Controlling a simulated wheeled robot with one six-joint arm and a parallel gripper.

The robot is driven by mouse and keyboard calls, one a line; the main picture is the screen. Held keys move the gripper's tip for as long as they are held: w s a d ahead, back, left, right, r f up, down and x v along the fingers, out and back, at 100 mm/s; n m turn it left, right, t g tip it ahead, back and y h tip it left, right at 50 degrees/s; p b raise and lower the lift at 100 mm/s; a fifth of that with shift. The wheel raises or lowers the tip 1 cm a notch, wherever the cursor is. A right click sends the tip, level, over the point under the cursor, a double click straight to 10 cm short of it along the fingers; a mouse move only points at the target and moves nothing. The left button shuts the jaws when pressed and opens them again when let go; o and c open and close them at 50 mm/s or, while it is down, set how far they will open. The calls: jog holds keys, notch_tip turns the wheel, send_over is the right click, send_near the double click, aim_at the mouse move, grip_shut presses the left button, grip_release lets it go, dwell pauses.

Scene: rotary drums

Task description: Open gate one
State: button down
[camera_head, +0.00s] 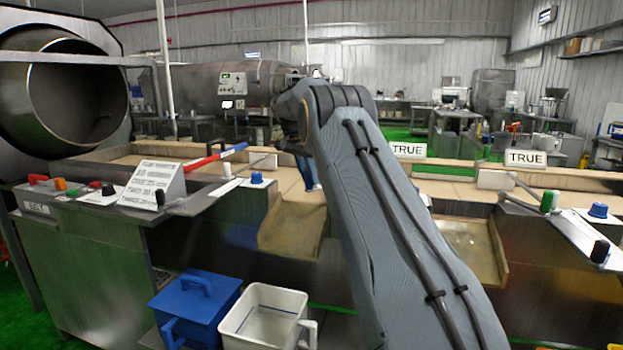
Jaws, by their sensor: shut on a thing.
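My grey arm (375,190) reaches up from the bottom right and bends near the picture's middle. My gripper is hidden behind it, so its hold on anything does not show. No label reading gate one is legible. Left of the arm, a lever with red and blue grips (214,158) slants above the left counter, near a blue knob (257,178). Two white TRUE signs, one (407,150) beside the arm and one (533,158) farther right, stand behind the troughs.
A blue bin (195,308) and a white bin (262,318) stand low in front of the counter. A sloped text panel (152,186) and coloured knobs occupy the left counter. A large drum (65,90) stands at left. Chutes (292,228) lie on either side of my arm.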

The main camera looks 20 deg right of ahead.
jog(key=shift+w+a+r, duration=0.1)
jog(key=shift+w, duration=0.05)
jog(key=c, duration=1.5)
grip_release()
jog(key=shift+c, duration=0.2)
jog(key=b+v, duration=0.1)
jog(key=v, duration=0.6)
jog(key=shift+r+b, duration=0.3)
jog(key=shift+a, duration=0.15)
